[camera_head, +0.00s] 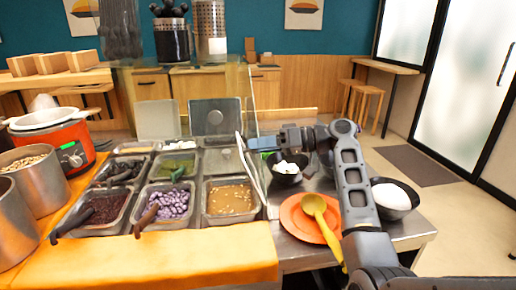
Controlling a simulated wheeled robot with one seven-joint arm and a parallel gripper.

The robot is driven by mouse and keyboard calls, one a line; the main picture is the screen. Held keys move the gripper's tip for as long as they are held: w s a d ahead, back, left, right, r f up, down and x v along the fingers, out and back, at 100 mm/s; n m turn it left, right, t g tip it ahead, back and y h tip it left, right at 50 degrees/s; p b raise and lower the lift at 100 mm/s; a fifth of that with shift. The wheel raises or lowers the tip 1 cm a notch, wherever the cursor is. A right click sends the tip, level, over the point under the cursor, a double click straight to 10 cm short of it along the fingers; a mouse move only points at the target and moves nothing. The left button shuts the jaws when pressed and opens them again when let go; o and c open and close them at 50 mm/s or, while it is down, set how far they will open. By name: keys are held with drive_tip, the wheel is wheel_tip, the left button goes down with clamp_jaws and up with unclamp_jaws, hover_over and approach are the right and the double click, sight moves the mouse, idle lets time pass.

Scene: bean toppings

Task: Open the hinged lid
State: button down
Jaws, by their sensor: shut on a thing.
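A row of steel topping bins fills the counter's middle. A pale, thin lid (252,168) stands steeply tilted, nearly edge-on, along the right side of the bins, beside the bin of brown beans in liquid (231,199). My gripper (251,143) reaches in from the right and is shut on the lid near its upper end. The exact contact and the hinge are hard to make out at this size.
Close to my arm are a dark bowl with white cubes (286,171), an orange plate (299,222) with a yellow ladle (318,208), and a bowl of white contents (392,196). Ladle handles stick out of the front bins. Large pots (35,178) stand left; orange cloth (190,258) covers the front.

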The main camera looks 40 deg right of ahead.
drive_tip(key=shift+s+d+f, duration=0.1)
drive_tip(key=shift+f, duration=0.25)
drive_tip(key=c, duration=1.1)
unclamp_jaws()
drive_tip(key=o, duration=0.3)
drive_tip(key=shift+r, duration=0.1)
drive_tip(key=shift+o, duration=0.2)
drive_tip(key=b+v, duration=0.1)
drive_tip(key=v, duration=0.6)
drive_tip(key=shift+s+d, duration=0.2)
drive_tip(key=shift+d, duration=0.05)
drive_tip(key=shift+r, duration=0.1)
